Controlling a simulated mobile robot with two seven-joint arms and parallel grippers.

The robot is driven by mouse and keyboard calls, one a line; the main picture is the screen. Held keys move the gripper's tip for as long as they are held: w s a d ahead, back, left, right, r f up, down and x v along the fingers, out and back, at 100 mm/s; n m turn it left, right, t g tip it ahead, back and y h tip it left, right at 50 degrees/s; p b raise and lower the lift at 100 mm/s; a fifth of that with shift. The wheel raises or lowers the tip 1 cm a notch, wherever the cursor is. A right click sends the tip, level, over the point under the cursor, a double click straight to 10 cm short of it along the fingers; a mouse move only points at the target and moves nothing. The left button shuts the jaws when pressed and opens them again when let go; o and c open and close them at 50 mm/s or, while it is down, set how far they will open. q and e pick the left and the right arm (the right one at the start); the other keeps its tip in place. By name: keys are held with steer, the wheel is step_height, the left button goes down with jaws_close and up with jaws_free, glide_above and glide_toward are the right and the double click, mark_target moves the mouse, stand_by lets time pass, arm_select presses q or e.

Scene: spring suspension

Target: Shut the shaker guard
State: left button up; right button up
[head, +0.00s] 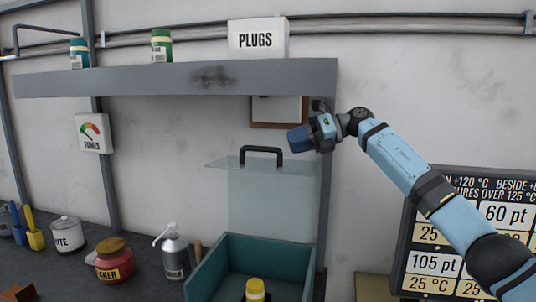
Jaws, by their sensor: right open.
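The shaker guard (270,200) is a clear panel standing upright at the back of a teal open-topped box (205,268), so the guard is raised. Its black bar handle (262,150) is at the panel's top edge. Inside the box a yellow-capped container (255,290) shows, its lower part cut off by the frame. My right gripper (297,139) is open and empty, just right of the handle and slightly above it. It appears apart from the handle, though the depth between them is hard to judge. My left gripper is out of view.
A grey shelf (150,82) with a PLUGS box (258,40) runs above the guard. Left of the teal box stand a pump bottle (174,255), a red jar (114,262) and a white pot (67,235). A dark sign board (405,255) is at right, behind my right arm.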

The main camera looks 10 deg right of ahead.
mark_target(268, 150)
steer(key=b+x, duration=0.1)
steer(key=x, duration=0.6)
steer(key=shift+w+a+f, duration=0.15)
steer(key=shift+w+a, duration=0.1)
steer(key=shift+a, duration=0.05)
jaws_close()
